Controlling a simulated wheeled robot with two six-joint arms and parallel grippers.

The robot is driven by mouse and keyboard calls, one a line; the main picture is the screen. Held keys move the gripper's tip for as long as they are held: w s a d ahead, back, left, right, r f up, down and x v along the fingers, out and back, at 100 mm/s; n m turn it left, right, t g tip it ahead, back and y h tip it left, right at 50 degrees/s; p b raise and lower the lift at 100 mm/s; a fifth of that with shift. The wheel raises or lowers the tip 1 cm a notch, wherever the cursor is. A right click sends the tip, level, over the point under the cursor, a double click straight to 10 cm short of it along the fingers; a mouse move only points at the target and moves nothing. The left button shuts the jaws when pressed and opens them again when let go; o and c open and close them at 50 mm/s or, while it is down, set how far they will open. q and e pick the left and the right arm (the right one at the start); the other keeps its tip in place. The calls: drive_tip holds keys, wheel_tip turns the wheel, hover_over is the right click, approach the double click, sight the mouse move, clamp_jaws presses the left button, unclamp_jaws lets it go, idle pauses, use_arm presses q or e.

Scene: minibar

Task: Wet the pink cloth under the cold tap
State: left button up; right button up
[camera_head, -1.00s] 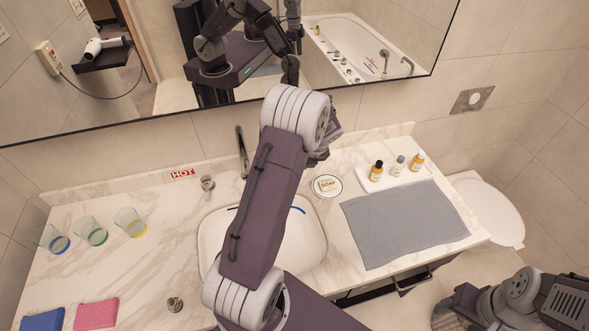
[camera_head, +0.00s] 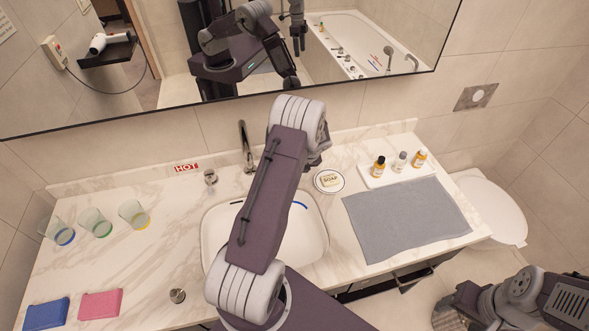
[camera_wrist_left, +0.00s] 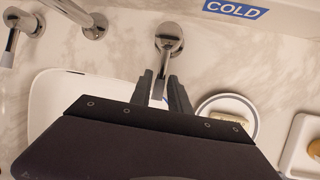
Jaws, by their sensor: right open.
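The pink cloth (camera_head: 100,304) lies folded on the counter at the lower left. The basin (camera_head: 310,235) is partly behind my left arm, with the spout (camera_head: 245,145) at its back edge; I see no water running. My left gripper is hidden behind its arm in the head view. In the left wrist view its fingers (camera_wrist_left: 162,92) stand slightly apart at the lever of the cold tap (camera_wrist_left: 168,42), below the COLD label (camera_wrist_left: 236,9). Whether they grip the lever is unclear. My right gripper (camera_head: 448,312) is open and empty over the floor at the lower right.
A blue cloth (camera_head: 45,313) lies beside the pink one. Several glasses (camera_head: 96,223) stand behind them. The hot tap (camera_head: 210,177) is left of the spout. The soap dish (camera_head: 329,181), grey towel (camera_head: 406,219) and a bottle tray (camera_head: 375,181) are right of the basin.

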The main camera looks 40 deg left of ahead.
use_arm(q)
clamp_jaws()
idle(1.2)
